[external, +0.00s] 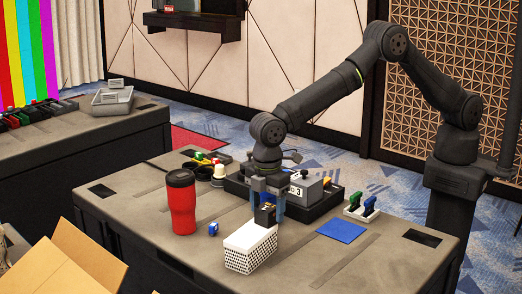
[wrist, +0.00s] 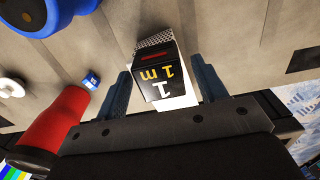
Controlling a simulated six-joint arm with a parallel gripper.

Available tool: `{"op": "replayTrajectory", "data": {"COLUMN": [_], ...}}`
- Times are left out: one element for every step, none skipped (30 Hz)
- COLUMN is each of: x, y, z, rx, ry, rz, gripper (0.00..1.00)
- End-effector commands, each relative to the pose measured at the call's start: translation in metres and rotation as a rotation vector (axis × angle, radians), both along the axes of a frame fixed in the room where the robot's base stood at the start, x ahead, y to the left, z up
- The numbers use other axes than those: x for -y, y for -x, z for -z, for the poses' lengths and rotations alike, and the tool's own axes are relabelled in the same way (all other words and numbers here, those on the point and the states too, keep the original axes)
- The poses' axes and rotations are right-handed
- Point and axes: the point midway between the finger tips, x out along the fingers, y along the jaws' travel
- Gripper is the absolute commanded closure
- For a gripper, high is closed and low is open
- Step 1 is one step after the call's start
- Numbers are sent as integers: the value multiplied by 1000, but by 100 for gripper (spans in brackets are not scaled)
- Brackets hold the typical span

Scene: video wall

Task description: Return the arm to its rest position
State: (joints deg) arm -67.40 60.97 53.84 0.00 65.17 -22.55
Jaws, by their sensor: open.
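My gripper (external: 267,212) points down over the table, its two blue fingers apart. Between them is a black block (external: 265,215) that sits at the white patterned box (external: 250,248); whether it is in the box or on it I cannot tell. In the wrist view the fingers of my gripper (wrist: 162,72) stand either side of the black block (wrist: 165,80), which bears a white "1" and yellow "1 m". A gap shows on both sides. The white box (wrist: 157,42) shows behind it. My arm is bent and reaches out over the table.
A red tumbler (external: 182,205) and a small blue item (external: 213,229) stand left of the box. A black tray (external: 318,207) with a grey block is behind my gripper. A blue square (external: 342,230) lies to the right. An open cardboard box (external: 75,262) is at front left.

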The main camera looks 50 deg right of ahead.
Motion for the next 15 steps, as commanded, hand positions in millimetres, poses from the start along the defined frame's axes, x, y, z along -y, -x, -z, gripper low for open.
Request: {"op": "replayTrajectory", "data": {"x": [-1,-1,-1,-1,-1,-1,-1,-1,-1,-1,-1,-1,-1,-1,-1], "y": [0,0,0,0,0,0,0,0,0,0,0,0,0,0,0], "z": [-4,-12,-21,-27,-33,-41,-47,-53,-61,-67,-73,-81,-87,-93,-101], "rx": [1,2,2,1,2,2,1,1,2,2,2,1,1,2,2], "ry": [-3,-5,-5,-4,-4,-4,-3,-3,-4,-3,-4,-2,-3,-4,-3], "rz": [0,0,0,0,0,0,0,0,0,0,0,0,0,0,0], "gripper": [35,35,35,35,35,35,35,35,35,35,35,35,35,35,35]}}
